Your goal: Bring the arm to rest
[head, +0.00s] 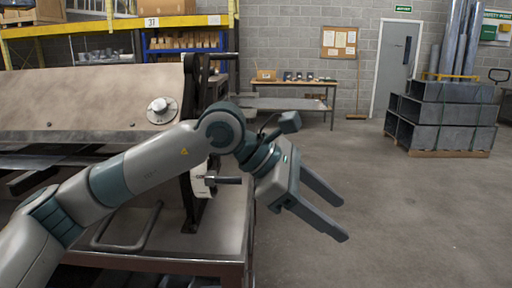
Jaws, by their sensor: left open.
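My left arm (150,165) reaches in from the lower left, across the front of a large bending machine (90,95). My left gripper (335,218) is at its end, beyond the right end of the machine. Its two fingers are spread apart and point to the lower right. Nothing is between them, and only the concrete floor shows behind them. The gripper touches nothing that I can see. My right gripper is not in view.
The machine's base table (175,225) fills the lower left. A workbench (310,104) stands at the back wall. Stacked grey ducts (440,115) sit on a pallet at the right. Yellow-beamed shelving (110,25) is at the back left. The floor (420,220) at the lower right is clear.

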